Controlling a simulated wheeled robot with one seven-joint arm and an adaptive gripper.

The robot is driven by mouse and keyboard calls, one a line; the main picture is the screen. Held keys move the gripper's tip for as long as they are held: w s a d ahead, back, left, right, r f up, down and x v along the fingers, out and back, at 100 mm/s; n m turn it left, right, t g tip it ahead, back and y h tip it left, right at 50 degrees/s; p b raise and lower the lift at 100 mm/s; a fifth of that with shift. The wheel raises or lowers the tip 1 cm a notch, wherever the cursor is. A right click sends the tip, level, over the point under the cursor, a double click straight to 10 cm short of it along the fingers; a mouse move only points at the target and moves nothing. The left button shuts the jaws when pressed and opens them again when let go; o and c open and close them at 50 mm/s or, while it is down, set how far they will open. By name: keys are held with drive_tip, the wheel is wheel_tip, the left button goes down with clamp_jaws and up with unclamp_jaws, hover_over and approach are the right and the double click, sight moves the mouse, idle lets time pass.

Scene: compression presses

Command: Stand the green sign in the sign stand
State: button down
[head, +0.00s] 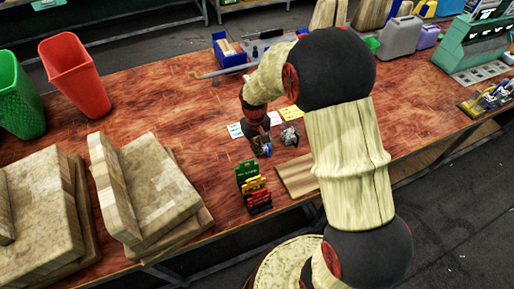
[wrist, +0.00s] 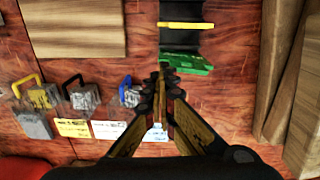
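The green sign (head: 246,171) is at the far end of a row with a yellow and a red sign on a black stand on the wooden table. In the head view my gripper (head: 263,150) points down just beyond the sign; I see no sign between the fingers.
Padlocks (wrist: 84,95) and cards (wrist: 72,128) lie left of my gripper in the wrist view. A wooden board (head: 298,176) lies right of the stand. Stacked blocks (head: 150,190) stand left, with red (head: 75,72) and green bins behind. Bare table lies between blocks and stand.

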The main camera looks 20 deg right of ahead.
sight(247, 170)
drive_tip(key=shift+f+b, duration=0.5)
drive_tip(key=shift+f, duration=0.7)
drive_tip(key=shift+s+d+n, duration=0.1)
drive_tip(key=shift+s+n, duration=0.1)
drive_tip(key=shift+n, duration=0.4)
drive_tip(key=shift+s+d+n, duration=0.1)
drive_tip(key=shift+s+n, duration=0.05)
drive_tip(key=shift+n, duration=0.45)
drive_tip(key=shift+p, duration=0.3)
drive_tip(key=shift+s+d+n, duration=0.1)
drive_tip(key=shift+s+n, duration=0.05)
drive_tip(key=shift+n, duration=0.55)
drive_tip(key=shift+f+b, duration=0.75)
drive_tip(key=shift+f, duration=0.75)
